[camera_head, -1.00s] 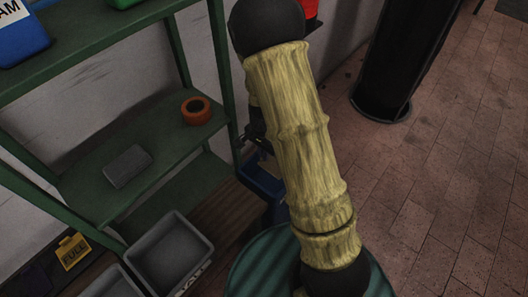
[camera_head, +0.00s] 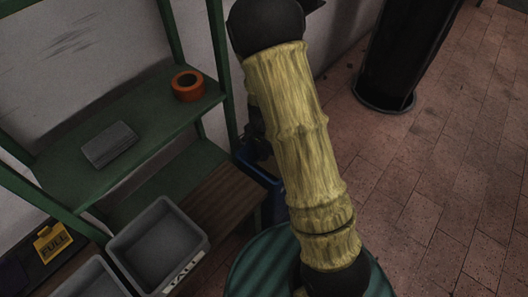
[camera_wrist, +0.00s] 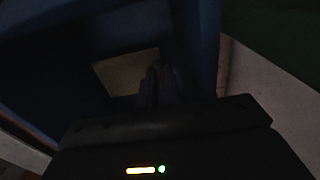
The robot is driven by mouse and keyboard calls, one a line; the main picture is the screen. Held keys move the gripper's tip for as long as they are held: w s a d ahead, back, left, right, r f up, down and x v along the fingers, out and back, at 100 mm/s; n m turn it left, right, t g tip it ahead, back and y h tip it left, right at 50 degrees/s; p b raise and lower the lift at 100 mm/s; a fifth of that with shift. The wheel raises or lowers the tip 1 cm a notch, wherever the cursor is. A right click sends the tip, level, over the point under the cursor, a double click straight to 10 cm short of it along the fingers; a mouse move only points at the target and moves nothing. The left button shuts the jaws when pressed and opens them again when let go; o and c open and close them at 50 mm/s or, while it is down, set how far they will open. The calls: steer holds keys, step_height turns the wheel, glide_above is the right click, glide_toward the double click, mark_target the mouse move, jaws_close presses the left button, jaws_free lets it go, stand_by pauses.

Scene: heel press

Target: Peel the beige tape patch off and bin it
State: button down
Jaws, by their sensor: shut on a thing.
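The beige tape patch (camera_wrist: 125,72) shows in the wrist view as a dim flat piece at my fingertips. My gripper (camera_wrist: 160,82) is shut on its edge. My arm hides the patch and most of my gripper there.
A green shelf (camera_head: 150,150) at left holds an orange tape roll (camera_head: 188,85) and a grey block (camera_head: 109,144). Grey trays (camera_head: 157,240) stand in front of it. A black column (camera_head: 405,50) stands at upper right. The brick floor at right is clear.

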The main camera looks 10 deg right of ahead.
steer(key=c, duration=1.3)
jaws_free()
steer(key=shift+w, duration=0.1)
steer(key=shift+a, duration=0.1)
steer(key=shift+c, duration=0.2)
steer(key=shift+w+r+p, duration=0.1)
steer(key=shift+r+p, duration=2.8)
steer(key=shift+p, duration=0.15)
steer(key=shift+o, duration=0.8)
steer(key=shift+r, duration=0.2)
steer(key=shift+r+p, duration=0.55)
steer(key=shift+p, duration=0.25)
